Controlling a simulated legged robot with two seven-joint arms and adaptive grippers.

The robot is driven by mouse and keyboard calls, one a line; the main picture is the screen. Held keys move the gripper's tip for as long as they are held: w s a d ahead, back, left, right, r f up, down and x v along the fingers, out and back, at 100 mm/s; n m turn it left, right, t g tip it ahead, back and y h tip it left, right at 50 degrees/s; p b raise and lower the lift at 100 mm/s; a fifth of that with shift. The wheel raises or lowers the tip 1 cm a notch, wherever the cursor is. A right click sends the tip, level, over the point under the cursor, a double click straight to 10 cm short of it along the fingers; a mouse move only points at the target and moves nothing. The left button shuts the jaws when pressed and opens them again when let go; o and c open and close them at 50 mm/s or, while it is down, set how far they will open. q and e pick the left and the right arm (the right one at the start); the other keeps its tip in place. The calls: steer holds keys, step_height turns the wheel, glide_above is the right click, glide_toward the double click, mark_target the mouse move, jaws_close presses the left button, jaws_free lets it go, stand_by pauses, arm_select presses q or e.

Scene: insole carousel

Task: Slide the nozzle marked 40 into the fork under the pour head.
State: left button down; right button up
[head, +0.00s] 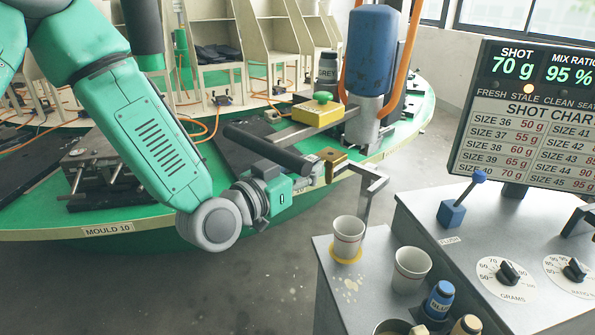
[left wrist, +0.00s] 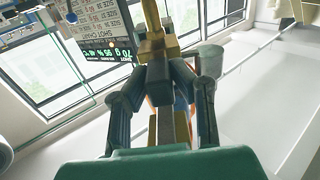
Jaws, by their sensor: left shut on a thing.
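My left gripper (head: 312,168) reaches in from the left and is shut on a brass nozzle (head: 333,158). The nozzle also shows between the fingertips in the left wrist view (left wrist: 152,46). No number can be read on it. The pour head (head: 372,50) is a blue cylinder with a grey lower part and orange hoses, above and right of the nozzle in the head view. A grey angled metal bracket (head: 376,181) shows just right of the nozzle; I cannot tell whether it is the fork. My right gripper is not in view.
A yellow block (head: 318,113) with a green knob sits behind my gripper on the green carousel (head: 150,232). Paper cups (head: 348,232) and a blue bottle (head: 439,300) stand on the grey console at front right. A shot chart screen (head: 525,130) stands behind it.

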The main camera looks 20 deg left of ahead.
mark_target(338, 153)
arm_select(q)
steer(key=w+d, duration=0.2)
steer(key=shift+w+d+r, duration=0.2)
steer(key=shift+d, duration=0.2)
steer(key=shift+w+a, duration=0.2)
steer(key=shift+a, duration=0.05)
steer(key=shift+a+f, duration=0.1)
steer(key=shift+a, duration=0.4)
steer(key=shift+s+d+r, duration=0.1)
steer(key=shift+d+r, duration=0.1)
steer(key=shift+d, duration=0.6)
steer(key=shift+a+f, duration=0.1)
steer(key=shift+a, duration=0.4)
steer(key=shift+d, duration=0.15)
steer(key=shift+b+x, duration=0.3)
steer(key=shift+x, duration=2.15)
steer(key=shift+w+r, duration=0.3)
steer(key=shift+w, duration=0.05)
